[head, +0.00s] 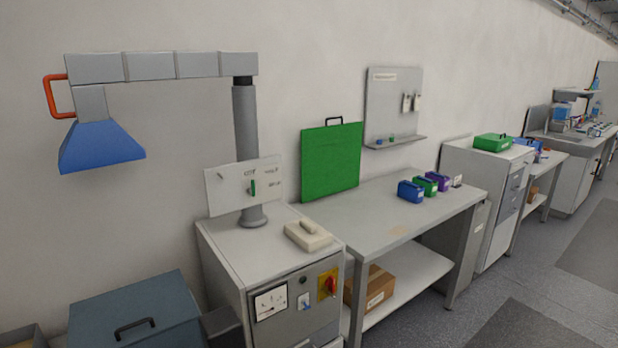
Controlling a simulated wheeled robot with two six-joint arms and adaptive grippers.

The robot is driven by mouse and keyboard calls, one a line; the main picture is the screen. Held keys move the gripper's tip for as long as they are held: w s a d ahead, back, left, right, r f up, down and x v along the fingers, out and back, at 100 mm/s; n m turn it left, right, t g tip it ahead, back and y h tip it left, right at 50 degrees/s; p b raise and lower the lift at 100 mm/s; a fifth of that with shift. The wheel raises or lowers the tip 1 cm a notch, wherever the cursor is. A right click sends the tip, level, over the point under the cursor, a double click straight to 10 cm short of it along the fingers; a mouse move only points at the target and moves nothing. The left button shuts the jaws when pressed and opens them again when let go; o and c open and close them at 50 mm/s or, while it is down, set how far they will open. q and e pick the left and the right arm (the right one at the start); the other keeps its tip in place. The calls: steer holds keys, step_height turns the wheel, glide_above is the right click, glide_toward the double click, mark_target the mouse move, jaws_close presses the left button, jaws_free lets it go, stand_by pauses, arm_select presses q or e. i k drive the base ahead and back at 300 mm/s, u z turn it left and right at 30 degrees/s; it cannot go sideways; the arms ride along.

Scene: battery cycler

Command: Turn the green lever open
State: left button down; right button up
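A small green lever (253,188) stands roughly upright on a white panel (225,195) at the left of the head view. The panel has small markings too fine to read and sits in front of a grey post (245,120) above a grey cabinet (225,240). Whether the lever is open or closed cannot be told from its angle. Neither of my grippers shows in the head view.
A blue hood (100,147) with an orange handle hangs from a grey arm. A beige device (308,235) lies on the cabinet. A blue-grey lidded box (135,310) stands front left. A workbench (400,215) holds small coloured boxes and a green panel (331,160). Floor is clear at right.

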mark_target(252, 191)
steer(key=z, duration=0.2)
steer(key=i, duration=0.75)
steer(key=u, duration=0.8)
steer(key=i, duration=0.6)
steer(key=u, duration=0.6)
